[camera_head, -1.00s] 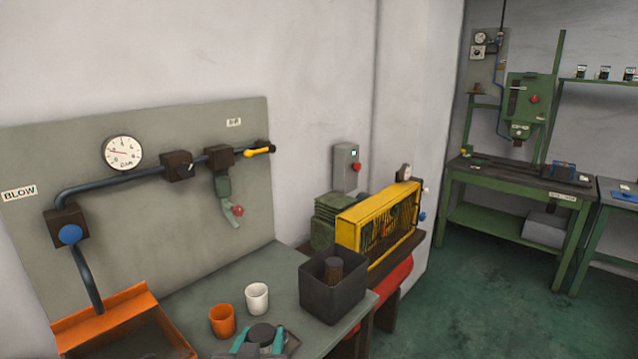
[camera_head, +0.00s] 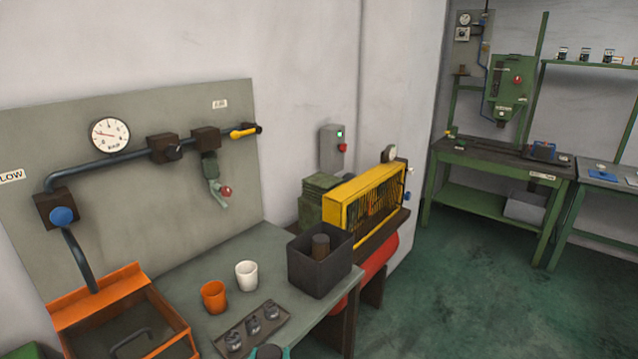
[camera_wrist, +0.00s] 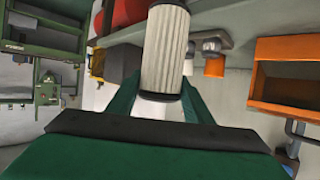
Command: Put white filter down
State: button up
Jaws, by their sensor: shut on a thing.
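The white filter (camera_wrist: 165,48) is a ribbed pale cylinder with a dark band at its near end, seen in the wrist view. My gripper (camera_wrist: 162,98) has its green fingers on either side of the filter's near end and is shut on it. The filter is held in the air, apart from the bench behind it. In the head view only a small part of my gripper (camera_head: 270,352) shows at the bottom edge. The filter cannot be made out there.
The grey-green bench (camera_head: 200,339) carries an orange cup (camera_head: 214,297), a white cup (camera_head: 247,276), a dark tray (camera_head: 278,318) with small metal parts and a dark bin (camera_head: 320,267) holding a brown cylinder. An orange-framed box (camera_head: 120,290) stands at left. Green floor (camera_head: 410,290) is clear at right.

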jog(key=s+d+f, duration=0.1)
jog(key=d+f, duration=0.3)
jog(key=f, duration=0.7)
jog(key=s+d+f, duration=0.2)
jog(key=d+f, duration=0.2)
jog(key=f, duration=0.8)
jog(key=s+d+f, duration=0.2)
jog(key=d+f, duration=0.1)
jog(key=f, duration=0.8)
jog(key=shift+s+d+f, duration=0.2)
jog(key=shift+d, duration=0.2)
jog(key=shift+a, duration=0.1)
